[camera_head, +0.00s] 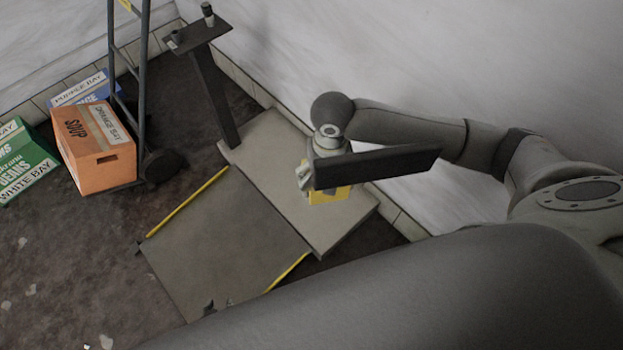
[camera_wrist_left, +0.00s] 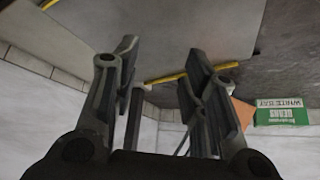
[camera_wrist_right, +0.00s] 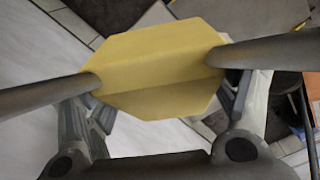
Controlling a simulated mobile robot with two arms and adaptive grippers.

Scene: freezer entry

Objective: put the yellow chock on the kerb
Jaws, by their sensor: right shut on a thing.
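The yellow chock (camera_head: 328,195) shows over the pale raised slab (camera_head: 262,148), which looks like the kerb; I cannot tell whether they touch. My right gripper (camera_wrist_right: 165,85) is shut on the chock (camera_wrist_right: 150,62), with a finger at each side of it in the right wrist view. In the head view a dark bar (camera_head: 385,166) hides part of that hand and the chock. My left gripper (camera_wrist_left: 162,60) is open and empty in the left wrist view. In the head view, small dark tips over the ramp's lower edge seem to be its fingers (camera_head: 216,304).
A grey ramp (camera_head: 220,245) with yellow side edges leads up to the slab. A dark post (camera_head: 214,100) with a small top stands at the slab's far end. A hand truck (camera_head: 144,90), an orange box (camera_head: 95,150), and green and blue boxes stand left. The wall borders the slab.

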